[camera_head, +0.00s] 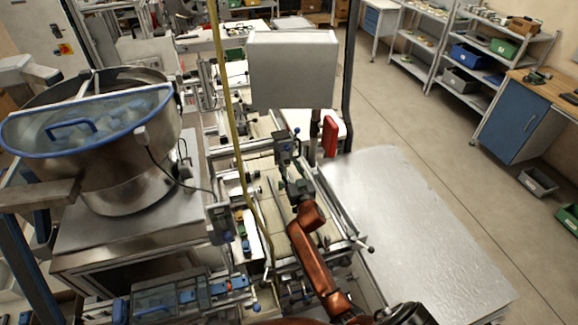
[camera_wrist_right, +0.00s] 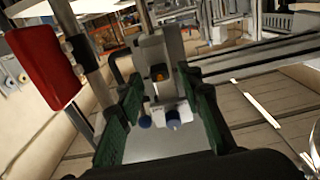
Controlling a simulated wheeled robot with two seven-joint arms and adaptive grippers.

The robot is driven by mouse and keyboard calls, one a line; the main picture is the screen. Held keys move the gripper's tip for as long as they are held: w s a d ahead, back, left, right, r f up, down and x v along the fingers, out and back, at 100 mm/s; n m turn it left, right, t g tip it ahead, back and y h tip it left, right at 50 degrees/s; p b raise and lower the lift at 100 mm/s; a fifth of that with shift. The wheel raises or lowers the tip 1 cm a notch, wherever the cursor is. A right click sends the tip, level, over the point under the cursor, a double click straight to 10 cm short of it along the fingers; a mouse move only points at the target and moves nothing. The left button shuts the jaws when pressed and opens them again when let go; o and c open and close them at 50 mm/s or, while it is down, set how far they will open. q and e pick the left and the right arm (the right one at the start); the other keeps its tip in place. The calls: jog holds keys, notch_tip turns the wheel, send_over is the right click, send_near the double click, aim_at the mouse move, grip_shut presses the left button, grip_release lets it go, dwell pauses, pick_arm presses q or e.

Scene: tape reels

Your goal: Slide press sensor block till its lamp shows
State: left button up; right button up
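The sensor block (camera_wrist_right: 165,88) is a grey block with a small amber lamp-like patch (camera_wrist_right: 158,72) and blue knobs low on its front. I cannot tell whether the lamp is lit. In the head view a dark block (camera_head: 283,146), likely the same one, stands on the machine rail just beyond my right gripper (camera_head: 297,184). In the right wrist view my right gripper (camera_wrist_right: 160,100) is open, its green-padded fingers on either side of the block's lower front. Whether they touch it is unclear. My left gripper is not in view.
A yellow hose (camera_head: 231,100) hangs left of my arm. A large bowl feeder (camera_head: 115,180) stands left. A bare metal plate (camera_head: 400,225) lies right.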

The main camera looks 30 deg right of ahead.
jog(key=shift+c, duration=0.3)
grip_shut()
dwell(0.4)
